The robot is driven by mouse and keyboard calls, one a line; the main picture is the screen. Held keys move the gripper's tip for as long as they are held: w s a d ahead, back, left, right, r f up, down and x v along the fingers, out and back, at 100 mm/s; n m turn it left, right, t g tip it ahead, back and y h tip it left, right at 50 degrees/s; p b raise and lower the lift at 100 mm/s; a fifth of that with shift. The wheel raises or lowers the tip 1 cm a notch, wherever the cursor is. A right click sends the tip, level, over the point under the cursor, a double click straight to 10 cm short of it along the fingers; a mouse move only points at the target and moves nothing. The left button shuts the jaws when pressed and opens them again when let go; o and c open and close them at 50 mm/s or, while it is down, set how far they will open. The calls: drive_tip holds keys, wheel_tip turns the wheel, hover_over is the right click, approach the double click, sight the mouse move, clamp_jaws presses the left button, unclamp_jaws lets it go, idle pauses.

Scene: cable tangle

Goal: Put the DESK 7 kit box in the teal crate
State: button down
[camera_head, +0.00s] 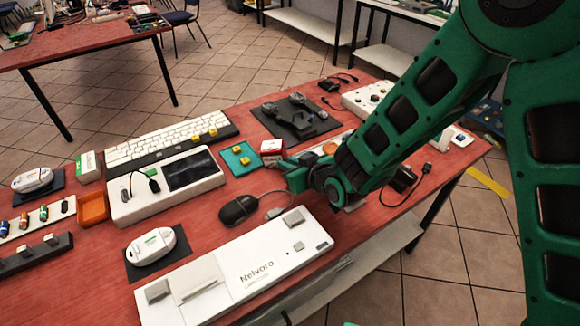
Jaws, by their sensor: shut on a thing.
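My green gripper (280,163) is low over the red table, seen from behind and partly hidden by my own wrist. It is shut on a small red-and-white box (271,146) at its tip. No DESK 7 label is readable on this box, so I cannot tell whether it is the kit box. I cannot see clearly whether the box touches the table. A flat teal tray or mat (231,154) with a yellow block lies just left of the box. I cannot make out a teal crate for certain. A dark blue bin (487,118) stands beyond the table's right end.
A white keyboard (160,140), a grey-white device with a dark screen (140,199), an orange tray (93,208), a black mouse (238,209) and a long white Nelvoro unit (250,262) crowd the red table (205,215). A dark mat (270,120) with black items lies behind.

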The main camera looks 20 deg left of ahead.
sight(275, 154)
drive_tip(key=r, duration=0.1)
drive_tip(key=s+r, duration=0.1)
drive_tip(key=a+r, duration=0.1)
drive_tip(key=r, duration=0.1)
drive_tip(key=shift+s, duration=0.2)
drive_tip(key=s+a+r, duration=0.2)
drive_tip(key=s+r, duration=0.4)
drive_tip(key=s, duration=0.4)
drive_tip(key=shift+a, duration=0.2)
drive_tip(key=c, duration=0.5)
unclamp_jaws()
